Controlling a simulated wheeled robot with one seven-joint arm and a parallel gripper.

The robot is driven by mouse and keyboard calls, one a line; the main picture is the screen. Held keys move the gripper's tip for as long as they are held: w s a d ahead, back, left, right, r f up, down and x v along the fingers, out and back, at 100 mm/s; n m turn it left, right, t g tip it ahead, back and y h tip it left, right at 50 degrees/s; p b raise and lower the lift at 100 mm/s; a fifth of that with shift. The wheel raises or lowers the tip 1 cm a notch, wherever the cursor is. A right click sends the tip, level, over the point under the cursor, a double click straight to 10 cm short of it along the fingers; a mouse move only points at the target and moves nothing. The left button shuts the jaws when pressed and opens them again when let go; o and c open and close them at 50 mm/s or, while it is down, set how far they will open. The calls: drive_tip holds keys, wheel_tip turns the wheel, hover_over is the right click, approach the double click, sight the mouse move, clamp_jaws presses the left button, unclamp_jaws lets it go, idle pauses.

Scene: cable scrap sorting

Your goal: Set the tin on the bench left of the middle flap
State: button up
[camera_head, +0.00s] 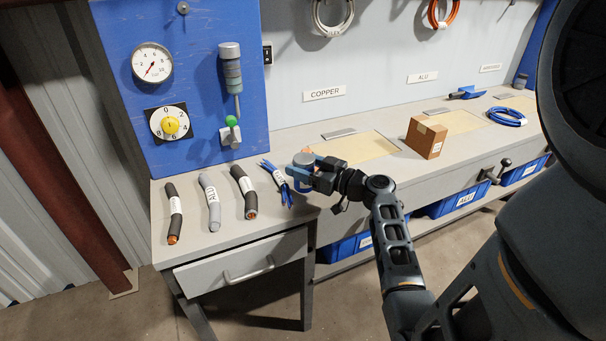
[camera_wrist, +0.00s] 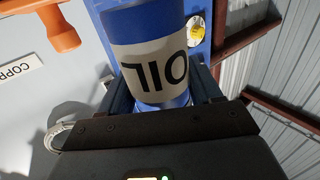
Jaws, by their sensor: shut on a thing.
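My gripper (camera_head: 316,178) is shut on a blue tin (camera_head: 303,160), above the bench at its front edge, by the blue-white cable bundle. In the wrist view the tin (camera_wrist: 150,60) sits between the fingers, with a pale label reading OIL upside down in the picture. In the head view the gripper partly hides the tin. Three pale yellow panels, apparently the flaps, lie along the bench (camera_head: 300,136). The middle flap (camera_head: 457,121) is to the right of my gripper, and a cardboard box (camera_head: 425,138) stands at its left.
Several cable pieces (camera_head: 212,200) lie on the left of the bench. A blue cable coil (camera_head: 507,116) and a blue scoop (camera_head: 467,93) are at the right. A vise-like handle (camera_head: 495,171) juts from the front edge. Blue bins (camera_head: 455,203) sit below. The left flap (camera_head: 358,147) is bare.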

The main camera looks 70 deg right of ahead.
drive_tip(key=shift+f, duration=1.75)
drive_tip(key=shift+f, duration=0.15)
drive_tip(key=o, duration=1.2)
